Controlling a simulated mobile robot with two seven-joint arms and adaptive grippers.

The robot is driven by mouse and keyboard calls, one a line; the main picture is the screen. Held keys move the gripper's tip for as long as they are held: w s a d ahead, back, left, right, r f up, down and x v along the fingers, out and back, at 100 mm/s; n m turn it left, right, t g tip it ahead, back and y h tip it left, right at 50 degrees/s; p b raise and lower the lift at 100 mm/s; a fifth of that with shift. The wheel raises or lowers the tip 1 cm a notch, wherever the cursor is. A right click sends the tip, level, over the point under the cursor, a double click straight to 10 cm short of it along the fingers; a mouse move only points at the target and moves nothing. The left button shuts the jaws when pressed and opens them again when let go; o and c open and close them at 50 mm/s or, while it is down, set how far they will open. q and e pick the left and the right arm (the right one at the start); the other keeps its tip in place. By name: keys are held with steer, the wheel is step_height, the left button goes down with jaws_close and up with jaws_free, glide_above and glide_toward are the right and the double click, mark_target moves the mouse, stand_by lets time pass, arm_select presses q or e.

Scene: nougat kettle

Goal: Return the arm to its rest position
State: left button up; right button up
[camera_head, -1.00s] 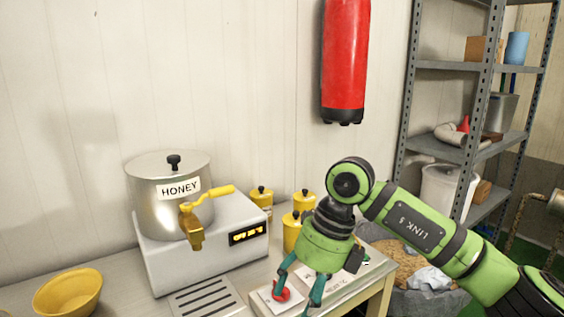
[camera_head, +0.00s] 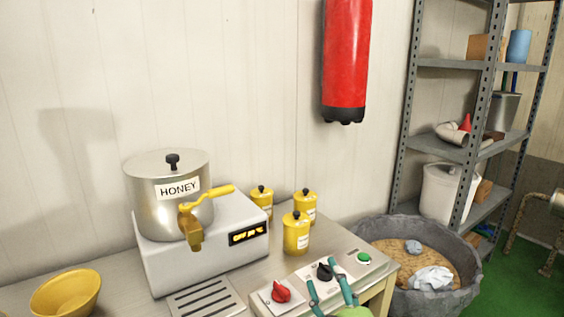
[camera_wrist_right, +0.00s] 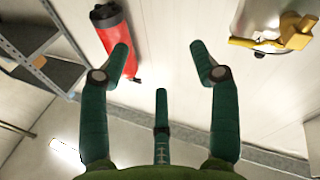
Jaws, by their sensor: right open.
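My right gripper (camera_head: 328,292) is at the bottom edge of the head view, in front of the control panel, with only its green fingers and a bit of its body showing. In the right wrist view its fingers (camera_wrist_right: 160,62) are spread wide with nothing between them. It is open and empty. The rest of the right arm is out of the head view. My left gripper is in neither view. The control panel (camera_head: 306,283) has a red knob (camera_head: 281,291), a black knob (camera_head: 325,271) and a green button (camera_head: 364,257). The fingers partly cover the panel.
A honey kettle (camera_head: 160,205) with a yellow tap stands on a white base unit (camera_head: 215,245). Several yellow jars (camera_head: 296,236) stand beside it, and a yellow bowl (camera_head: 66,293) is at left. A grey tub (camera_head: 385,232), a shelf (camera_head: 440,65) and a hanging red cylinder (camera_head: 345,60) are right.

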steer(key=s+d+f+m+g+h, duration=0.2)
steer(key=d+f+g, duration=0.1)
steer(key=f, duration=0.3)
steer(key=s+d+f+m+g+h, duration=0.1)
steer(key=s+d+f+m+g, duration=0.15)
steer(key=f, duration=0.35)
steer(key=s+d+f+m+g+h, duration=0.1)
steer(key=s+d+f+g, duration=0.1)
steer(key=s+f+g, duration=0.65)
steer(key=s+d+f+m+g, duration=0.1)
steer(key=s+d+f+g, duration=0.15)
steer(key=s+f, duration=1.15)
steer(key=f, duration=0.7)
steer(key=s+f, duration=0.3)
steer(key=f, duration=0.7)
steer(key=s+d+f+g, duration=0.2)
steer(key=s+d+f, duration=0.1)
steer(key=s+f, duration=1)
steer(key=shift+s+n, duration=0.45)
steer(key=shift+s, duration=0.65)
